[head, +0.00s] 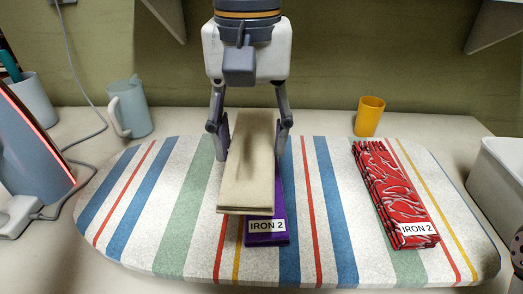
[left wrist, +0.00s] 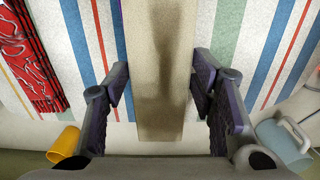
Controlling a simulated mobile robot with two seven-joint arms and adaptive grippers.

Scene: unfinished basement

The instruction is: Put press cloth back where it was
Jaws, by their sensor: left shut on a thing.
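The press cloth (head: 246,175) is a long beige folded strip, in the middle of the head view. It covers most of a purple folded cloth (head: 267,228) labelled "IRON 2"; I cannot tell whether the two touch. My left gripper (head: 251,150) comes down from the top, its fingers on either long side of the press cloth, shut on it. In the left wrist view the press cloth (left wrist: 160,60) runs between the fingers of the gripper (left wrist: 162,95). My right gripper is in neither view.
The striped ironing board (head: 330,240) lies on the counter. A red patterned folded cloth (head: 395,195), also labelled "IRON 2", lies on its right. A yellow cup (head: 369,116), a pale blue mug (head: 131,108), an iron (head: 28,140) with its cord and a white bin (head: 500,185) stand around the board.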

